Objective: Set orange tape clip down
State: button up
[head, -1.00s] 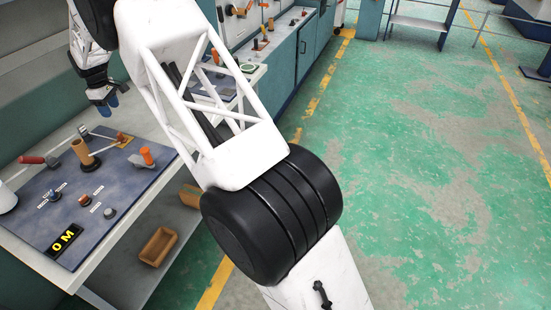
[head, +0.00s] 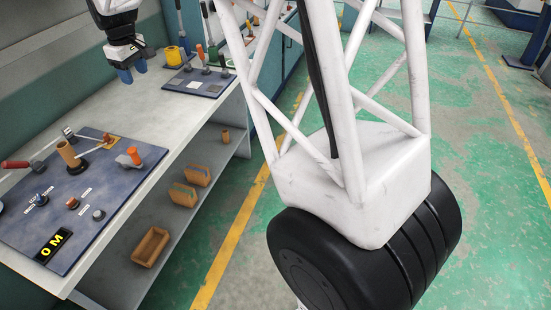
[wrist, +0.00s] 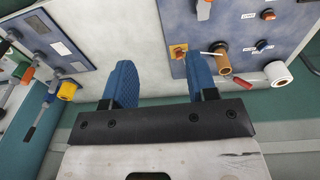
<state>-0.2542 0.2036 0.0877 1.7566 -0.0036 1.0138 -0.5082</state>
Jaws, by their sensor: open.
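My gripper (head: 132,74) is open, with nothing between its blue fingertips. It is above the bench top, between the two control panels; the wrist view also shows the open fingers (wrist: 162,82). An orange square piece (head: 109,139) is on the near blue panel (head: 110,195) by a thin lever and a brown cylinder (head: 69,155); it also shows in the wrist view (wrist: 178,51), right of and apart from the fingers. An upright orange knob on a grey base (head: 134,156) is on the same panel. I cannot tell which of these is the tape clip.
A second panel (head: 197,84) with levers stands farther along the bench, with a yellow roll (head: 174,56) beside it. Bare bench top (head: 135,105) lies between the panels. Brown bins (head: 150,247) sit on the shelf below. A red-handled lever (head: 18,164) is at the left.

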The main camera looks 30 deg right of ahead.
jog(key=s+d+r+m, duration=0.1)
jog(key=s+d+r, duration=0.25)
jog(key=s, duration=0.25)
jog(key=s+d+r+m, duration=0.2)
jog(key=s+d, duration=0.3)
jog(key=s, duration=0.2)
jog(key=s+d+f+m, duration=0.2)
jog(key=s+d, duration=0.2)
jog(key=s, duration=0.7)
jog(key=s+d+f+m+t, duration=0.1)
jog(key=s+d, duration=0.3)
jog(key=s, duration=0.8)
jog(key=s+d+f+m, duration=0.3)
jog(key=s+d, duration=0.1)
jog(key=s, duration=0.8)
jog(key=shift+s+t, duration=0.15)
jog(key=shift+t, duration=0.15)
